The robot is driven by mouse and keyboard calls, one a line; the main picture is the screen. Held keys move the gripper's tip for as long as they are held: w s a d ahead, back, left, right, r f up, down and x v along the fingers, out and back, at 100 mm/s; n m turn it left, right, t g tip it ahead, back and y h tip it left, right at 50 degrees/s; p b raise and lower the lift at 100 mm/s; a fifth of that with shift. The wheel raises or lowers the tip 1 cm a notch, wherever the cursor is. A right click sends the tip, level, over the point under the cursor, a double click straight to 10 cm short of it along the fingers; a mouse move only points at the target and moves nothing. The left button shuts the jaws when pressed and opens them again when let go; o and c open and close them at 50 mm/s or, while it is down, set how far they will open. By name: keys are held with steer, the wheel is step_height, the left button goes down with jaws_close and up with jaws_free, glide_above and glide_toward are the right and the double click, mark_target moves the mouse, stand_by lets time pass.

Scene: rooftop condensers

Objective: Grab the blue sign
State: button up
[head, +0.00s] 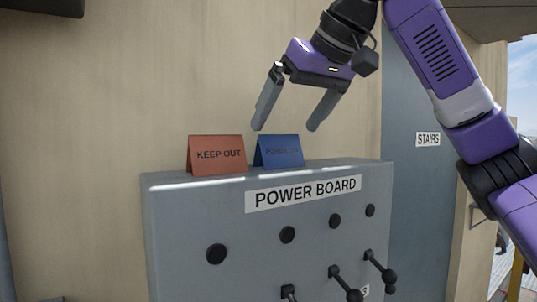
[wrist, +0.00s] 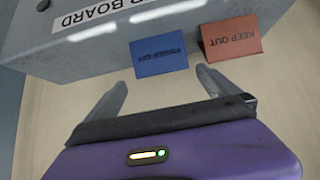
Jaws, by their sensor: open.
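The blue sign (head: 281,151) is a small folded tent sign standing on top of the grey power board, to the right of the red sign in the head view. In the wrist view the blue sign (wrist: 159,55) lies ahead of my fingers, its lettering upside down. My gripper (head: 288,128) is open and empty, its fingertips just above the blue sign in the head view. In the wrist view my gripper (wrist: 162,76) has one fingertip left of the blue sign and the other near the edge between the two signs. I see no contact with the sign.
The red "KEEP OUT" sign (head: 217,155) stands close beside the blue one. The power board (head: 190,210) has dark knobs and levers on its front. A tan wall (head: 100,90) rises behind it, and a grey door marked "STAIRS" (head: 428,139) is at right.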

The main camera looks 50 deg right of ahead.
mark_target(281, 137)
steer(key=shift+x, duration=1.6)
steer(key=b+x, duration=0.1)
steer(key=x, duration=0.2)
steer(key=shift+a+f, duration=0.2)
steer(key=shift+f, duration=0.25)
steer(key=shift+w+d+f, duration=0.15)
steer(key=shift+w+f, duration=0.2)
steer(key=shift+w, duration=0.05)
steer(key=c, duration=1.3)
steer(key=shift+r, duration=0.15)
